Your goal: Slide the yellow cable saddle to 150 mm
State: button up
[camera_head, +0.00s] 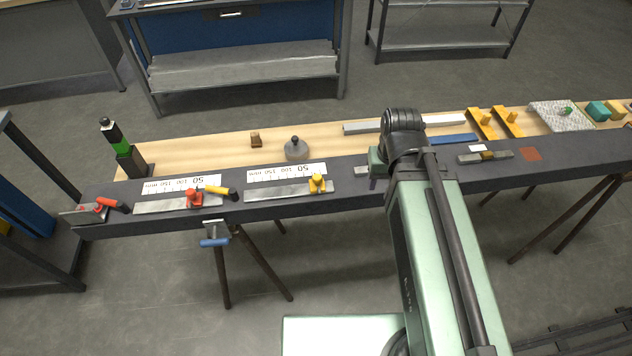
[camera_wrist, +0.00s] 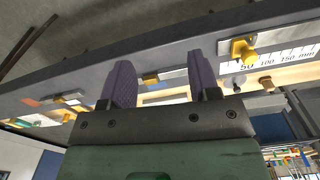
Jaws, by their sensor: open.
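The yellow cable saddle (camera_head: 317,184) sits on the right-hand metal rail (camera_head: 275,193), near its right end. A white scale (camera_head: 287,172) lies along that rail, its figures upside down in the head view, with 50 at the right and 150 further left. In the wrist view the saddle (camera_wrist: 243,50) is just left of the 50 figure on the scale (camera_wrist: 290,60). My gripper (camera_wrist: 158,60) is open, with its two purple fingers apart and nothing held. In the head view my gripper (camera_head: 373,183) is right of the saddle, partly hidden by my arm.
A second rail with a red saddle (camera_head: 193,198) and a yellow-black handle (camera_head: 220,191) lies to the left. A red-handled clamp (camera_head: 110,204) is at the far left. A grey weight (camera_head: 297,149) and a brown block (camera_head: 256,139) stand behind. Yellow brackets (camera_head: 482,124) are at the right.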

jog(key=n, duration=0.8)
send_over(317, 176)
notch_tip(317, 176, down, 10)
jog(key=b, duration=1)
jog(key=shift+s+f, duration=0.1)
jog(key=shift+f, duration=0.05)
jog(key=shift+c, duration=0.3)
grip_shut()
